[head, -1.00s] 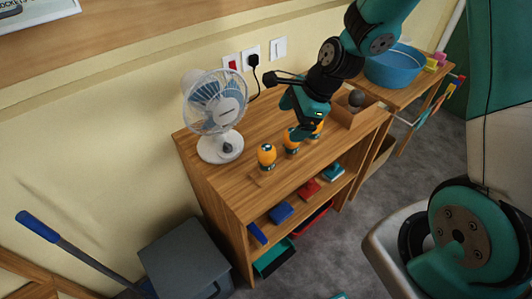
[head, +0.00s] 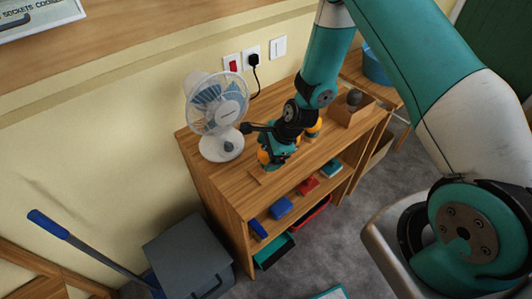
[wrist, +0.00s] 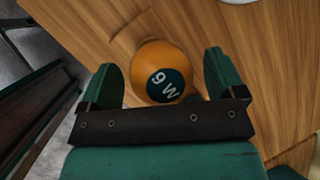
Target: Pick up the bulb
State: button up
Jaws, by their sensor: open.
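An orange bulb (wrist: 150,56) with a dark round label reading "9 W" stands upright in the wrist view. It also shows in the head view, as an orange edge (head: 263,156) beside my gripper. My gripper (wrist: 168,72) is open and empty, with one finger on each side of the bulb in the wrist view; I cannot tell whether they touch it. In the head view my gripper (head: 276,155) is low over the front of the wooden shelf top. Another orange bulb (head: 314,129) stands farther back, partly hidden by my arm.
A white fan (head: 217,115) stands on the shelf unit (head: 222,183) left of my gripper. A wooden box (head: 350,112) with a dark round thing is behind to the right. A grey bin (head: 187,255) stands on the floor at left.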

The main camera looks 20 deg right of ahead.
jog(key=shift+w+a+f, duration=0.1)
jog(key=shift+a+f, duration=0.05)
jog(key=shift+f, duration=0.4)
jog(key=c, duration=1)
jog(key=shift+r, duration=0.1)
